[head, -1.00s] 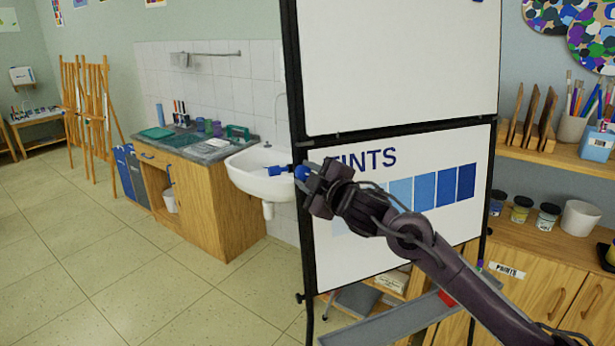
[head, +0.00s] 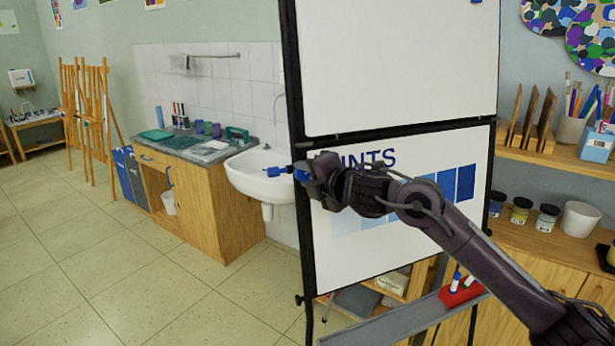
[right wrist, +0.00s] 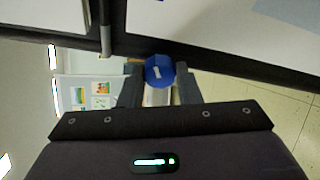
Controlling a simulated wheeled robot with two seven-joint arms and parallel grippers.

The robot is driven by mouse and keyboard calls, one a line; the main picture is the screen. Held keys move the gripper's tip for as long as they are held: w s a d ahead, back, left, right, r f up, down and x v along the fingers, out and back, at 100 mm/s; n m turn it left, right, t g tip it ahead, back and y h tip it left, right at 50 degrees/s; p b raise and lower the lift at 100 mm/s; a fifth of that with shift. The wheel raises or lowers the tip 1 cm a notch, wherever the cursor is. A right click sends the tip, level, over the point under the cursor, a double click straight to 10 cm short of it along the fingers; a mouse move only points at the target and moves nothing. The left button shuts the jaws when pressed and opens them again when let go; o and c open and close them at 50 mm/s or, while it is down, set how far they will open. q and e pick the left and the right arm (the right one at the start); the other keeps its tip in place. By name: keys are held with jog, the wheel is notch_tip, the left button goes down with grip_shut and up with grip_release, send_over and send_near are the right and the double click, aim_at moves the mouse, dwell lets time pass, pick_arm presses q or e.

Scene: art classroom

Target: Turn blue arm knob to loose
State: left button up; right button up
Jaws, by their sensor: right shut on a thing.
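The blue arm knob (right wrist: 158,71) sits between the two fingers of my right gripper (right wrist: 158,84) in the right wrist view, at the board's black frame. In the head view the right gripper (head: 312,178) is at the left post of the board, with a little of the blue knob (head: 301,175) showing past it. A thin arm with a blue end (head: 276,171) sticks out to the left of the post. The right gripper is shut on the knob. Its fingers partly hide the knob. My left gripper is not in view.
The black-framed board (head: 400,65) stands close, with a lower panel of blue tints and a grey tray (head: 400,318) below holding a red marker holder (head: 461,291). A sink (head: 258,180) is behind left. Shelves (head: 545,240) stand at right. The floor at left is clear.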

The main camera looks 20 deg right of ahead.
jog(key=shift+n, duration=0.5)
jog(key=o, duration=1)
jog(key=shift+c, duration=0.2)
jog(key=shift+s+d+b, duration=0.15)
jog(key=shift+s+b, duration=0.15)
jog(key=shift+s, duration=0.2)
jog(key=b+v, duration=0.1)
jog(key=v, duration=0.5)
jog(key=shift+s+r+b, duration=0.25)
jog(key=shift+s+b, duration=0.05)
jog(key=shift+d, duration=0.1)
